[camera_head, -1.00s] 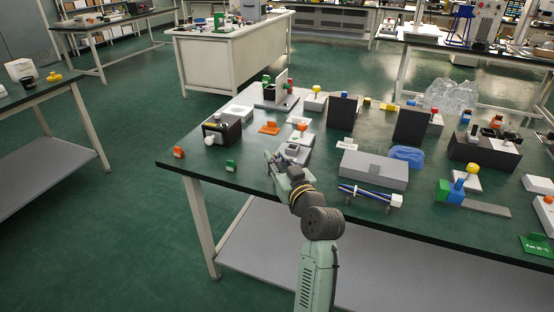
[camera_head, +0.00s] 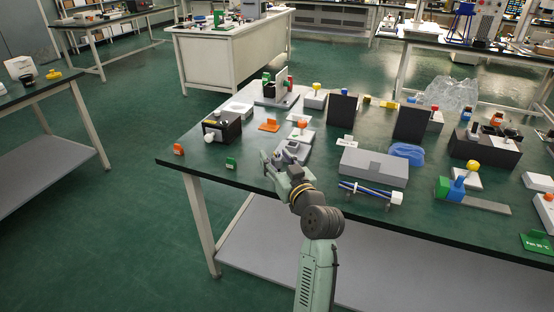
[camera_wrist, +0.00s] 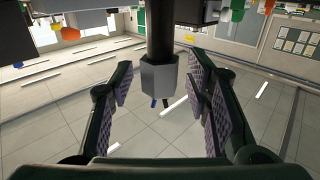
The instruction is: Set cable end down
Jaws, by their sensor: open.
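The cable end shows in the wrist view as a grey angular block (camera_wrist: 160,78) on a thick black stem, with small blue and dark tips. It stands between the spread fingers of my gripper (camera_wrist: 158,72), with visible gaps on both sides. In the head view my gripper (camera_head: 272,166) is at the near left edge of the green-topped table (camera_head: 250,188). It is beside a small grey device (camera_head: 291,151). The cable end cannot be told apart there.
A black box with a white knob (camera_head: 221,128) stands left of my gripper. Orange (camera_head: 178,149) and green (camera_head: 230,164) tags sit near the edge. A grey box (camera_head: 373,166) and a rack of blue and white rods (camera_head: 368,193) lie to the right. Some tabletop between is bare.

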